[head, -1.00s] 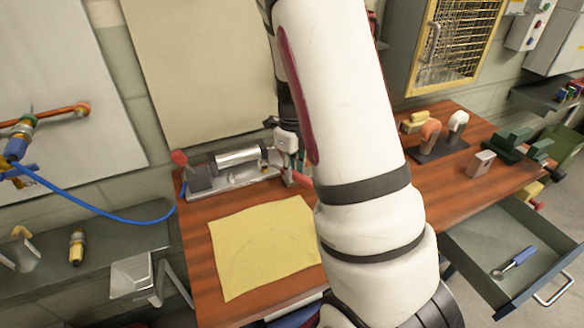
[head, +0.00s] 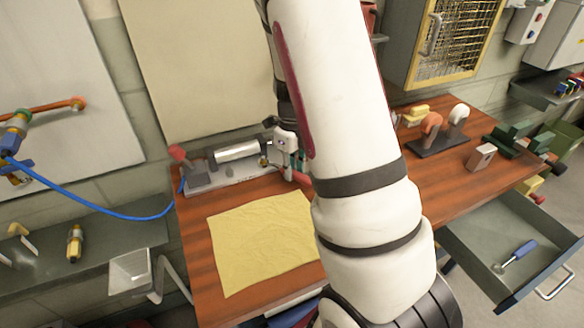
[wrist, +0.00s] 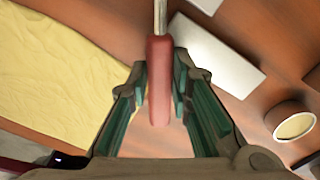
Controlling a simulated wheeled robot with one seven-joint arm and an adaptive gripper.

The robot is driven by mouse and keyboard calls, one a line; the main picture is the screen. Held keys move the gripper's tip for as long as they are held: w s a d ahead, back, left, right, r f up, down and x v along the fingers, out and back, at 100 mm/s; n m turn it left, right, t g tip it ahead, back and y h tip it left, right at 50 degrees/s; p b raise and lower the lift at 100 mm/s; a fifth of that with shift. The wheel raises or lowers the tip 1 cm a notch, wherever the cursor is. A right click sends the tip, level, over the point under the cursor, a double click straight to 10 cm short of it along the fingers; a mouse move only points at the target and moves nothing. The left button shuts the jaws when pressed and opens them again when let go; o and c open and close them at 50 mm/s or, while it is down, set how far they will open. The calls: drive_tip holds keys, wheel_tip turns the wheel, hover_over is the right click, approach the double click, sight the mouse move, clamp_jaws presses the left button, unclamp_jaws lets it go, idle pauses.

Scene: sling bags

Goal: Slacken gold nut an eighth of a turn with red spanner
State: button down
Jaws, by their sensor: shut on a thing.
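My gripper (wrist: 160,92) is shut on the red handle of the spanner (wrist: 159,80), seen between the green finger pads in the wrist view. The spanner's metal shank runs up out of the top of that view, so its head is out of sight there. In the head view my gripper (head: 292,160) is beside the right end of a metal fixture (head: 236,172), with the red handle (head: 302,178) partly behind my arm. A small gold spot (head: 263,162) at the fixture's right end looks like the gold nut. I cannot tell whether the spanner's jaw is on it.
A yellow cloth (head: 262,240) lies on the wooden bench in front of the fixture. Right of my arm stand a dark rack (head: 437,147) with rounded knobs and a small metal block (head: 481,157). An open drawer (head: 500,235) juts out at right, holding a blue-handled tool (head: 515,256).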

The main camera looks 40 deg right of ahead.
drive_tip(key=shift+d, duration=0.1)
drive_tip(key=shift+w+d+n+b, duration=0.2)
drive_tip(key=shift+d+n, duration=0.25)
drive_tip(key=shift+n, duration=0.15)
drive_tip(key=shift+w+d+n+b, duration=0.2)
drive_tip(key=shift+d+n, duration=0.25)
drive_tip(key=shift+n, duration=0.15)
drive_tip(key=shift+d, duration=0.1)
drive_tip(key=shift+w+d+n+b, duration=0.55)
drive_tip(key=shift+d+n, duration=0.25)
drive_tip(key=shift+n, duration=0.4)
drive_tip(key=shift+w+d+n, duration=0.4)
drive_tip(key=shift+n, duration=0.1)
drive_tip(key=shift+w+d+n+b, duration=0.3)
drive_tip(key=shift+w+d+n, duration=0.1)
drive_tip(key=shift+n, duration=0.3)
